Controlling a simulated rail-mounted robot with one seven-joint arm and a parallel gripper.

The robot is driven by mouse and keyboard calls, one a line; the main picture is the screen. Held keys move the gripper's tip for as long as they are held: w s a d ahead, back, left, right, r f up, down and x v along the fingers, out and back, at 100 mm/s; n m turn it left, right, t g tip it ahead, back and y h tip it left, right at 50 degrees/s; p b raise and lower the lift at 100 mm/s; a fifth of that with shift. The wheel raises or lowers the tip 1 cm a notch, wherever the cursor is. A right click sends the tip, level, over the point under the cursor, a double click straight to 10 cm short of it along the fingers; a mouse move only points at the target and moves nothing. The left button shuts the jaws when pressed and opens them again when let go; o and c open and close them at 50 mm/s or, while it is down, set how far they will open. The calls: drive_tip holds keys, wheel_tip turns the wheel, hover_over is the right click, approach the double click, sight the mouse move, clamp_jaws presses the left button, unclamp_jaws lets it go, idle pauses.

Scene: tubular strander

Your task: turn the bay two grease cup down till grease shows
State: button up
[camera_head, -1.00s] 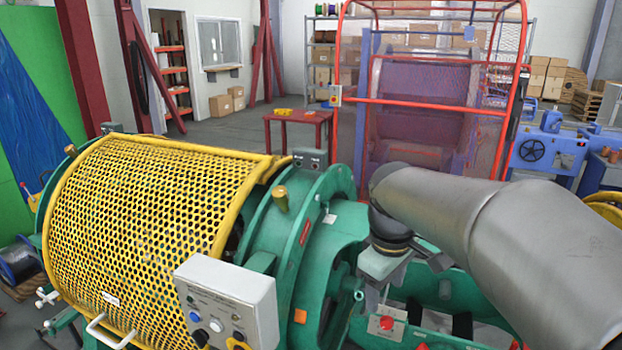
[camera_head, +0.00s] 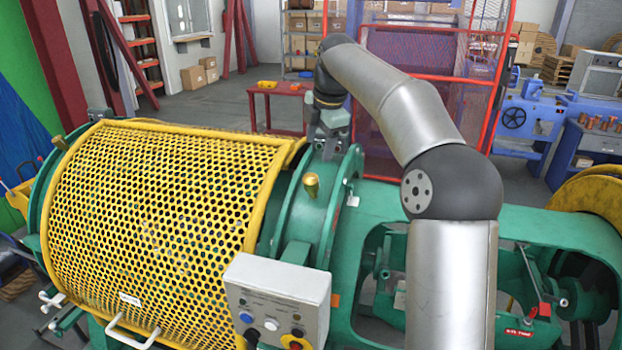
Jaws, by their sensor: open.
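A brass-coloured grease cup (camera_head: 312,185) stands upright on the green bearing housing, just right of the yellow mesh guard. No bay number is readable on it. My gripper (camera_head: 324,145) hangs from my wrist above the top of the green ring (camera_head: 345,180), beyond and slightly right of the cup. It is open and apart from the cup. Its fingertips are small and partly lost against the housing. No grease can be made out at the cup.
The yellow mesh guard (camera_head: 160,205) covers the machine on the left. A grey control box (camera_head: 278,295) with buttons stands in front of the cup. A red table (camera_head: 275,95) and a red mesh cage (camera_head: 425,120) are behind. A green frame (camera_head: 560,240) extends right.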

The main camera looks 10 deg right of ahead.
sight(312, 177)
drive_tip(key=p+x, duration=0.1)
drive_tip(key=x, duration=1.1)
drive_tip(key=shift+f, duration=0.1)
drive_tip(key=c, duration=1)
